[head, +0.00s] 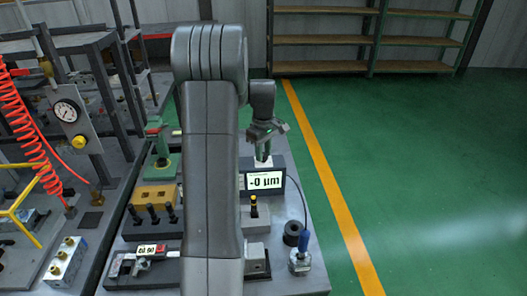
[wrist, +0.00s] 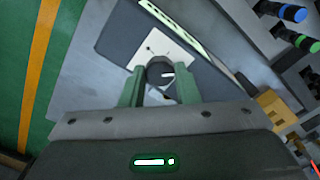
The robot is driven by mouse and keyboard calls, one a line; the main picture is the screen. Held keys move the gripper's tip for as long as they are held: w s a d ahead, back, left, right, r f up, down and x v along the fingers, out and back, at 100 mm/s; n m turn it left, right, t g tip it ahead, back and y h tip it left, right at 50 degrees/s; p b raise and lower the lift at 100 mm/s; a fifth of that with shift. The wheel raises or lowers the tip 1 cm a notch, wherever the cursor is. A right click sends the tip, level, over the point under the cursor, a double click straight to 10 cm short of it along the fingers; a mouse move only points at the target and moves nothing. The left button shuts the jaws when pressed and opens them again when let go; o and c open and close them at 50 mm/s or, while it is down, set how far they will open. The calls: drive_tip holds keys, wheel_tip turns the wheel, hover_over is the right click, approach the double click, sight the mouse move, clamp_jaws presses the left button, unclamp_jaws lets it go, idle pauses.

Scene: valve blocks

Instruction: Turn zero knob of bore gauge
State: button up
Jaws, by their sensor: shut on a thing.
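The bore gauge's display box (head: 262,182) stands near the right edge of the bench in the head view, its lit screen reading what looks like 0 µm upside down. In the wrist view its dark top carries a white plate (wrist: 178,46) with a round dark zero knob (wrist: 160,70) that has a white mark. My gripper (wrist: 160,84) has its two green fingers on either side of the knob, shut on it. In the head view my gripper (head: 263,154) reaches down onto the box's top, and the knob is hidden there.
A cable runs from the box to a blue-handled probe (head: 304,240) on a metal block, beside a dark ring (head: 291,233). A block with a yellow-topped pin (head: 254,210) stands in front. A tan block (head: 155,196) lies left. Green floor is open at right.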

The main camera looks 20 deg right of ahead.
sight(264, 155)
idle(0.3)
drive_tip(key=o, duration=1)
drive_tip(key=shift+c, duration=0.2)
wheel_tip(264, 155, up, 14)
drive_tip(key=shift+b, duration=0.4)
drive_tip(key=shift+f, duration=0.15)
wheel_tip(264, 155, down, 14)
drive_tip(key=shift+r+p, duration=0.1)
drive_tip(key=shift+p, duration=0.25)
drive_tip(key=shift+r, duration=0.1)
